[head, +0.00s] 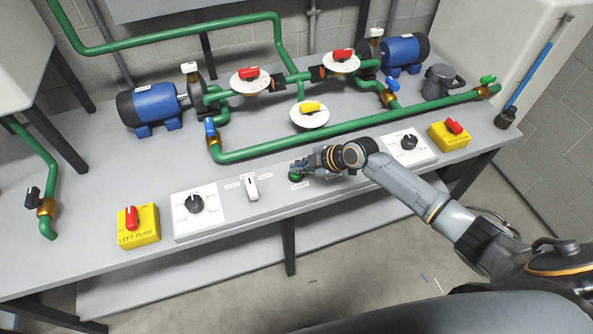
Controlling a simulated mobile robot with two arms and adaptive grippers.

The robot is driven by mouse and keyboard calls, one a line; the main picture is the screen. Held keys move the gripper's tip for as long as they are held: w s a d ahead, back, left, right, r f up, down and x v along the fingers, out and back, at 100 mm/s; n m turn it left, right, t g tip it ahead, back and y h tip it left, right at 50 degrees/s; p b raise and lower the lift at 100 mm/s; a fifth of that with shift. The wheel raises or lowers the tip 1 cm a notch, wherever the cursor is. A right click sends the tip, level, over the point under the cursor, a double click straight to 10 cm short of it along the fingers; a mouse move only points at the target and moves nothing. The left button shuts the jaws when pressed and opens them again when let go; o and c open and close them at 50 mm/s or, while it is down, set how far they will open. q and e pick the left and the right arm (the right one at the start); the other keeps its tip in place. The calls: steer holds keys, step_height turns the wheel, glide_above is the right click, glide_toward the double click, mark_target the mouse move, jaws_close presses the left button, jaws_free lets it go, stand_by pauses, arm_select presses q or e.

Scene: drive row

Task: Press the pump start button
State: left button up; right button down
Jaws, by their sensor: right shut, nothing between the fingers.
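The green start button (295,176) sits on the front panel strip of the bench, with a "START" label just below it. My right gripper (299,168) is shut and empty, with its fingertips right at the button from the right side. I cannot tell whether the fingertips touch the button or hover just above it. The gripper and wrist hide part of the panel to the right of the button. My left gripper is not in view.
A white selector switch (252,187) stands left of the button. Another yellow box (450,135) is at the right. Green pipes (330,146) and blue pumps (155,103) stand behind.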

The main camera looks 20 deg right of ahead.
steer(key=shift+r, duration=0.15)
steer(key=shift+r+p, duration=2.05)
steer(key=shift+r, duration=1)
steer(key=shift+f, duration=0.1)
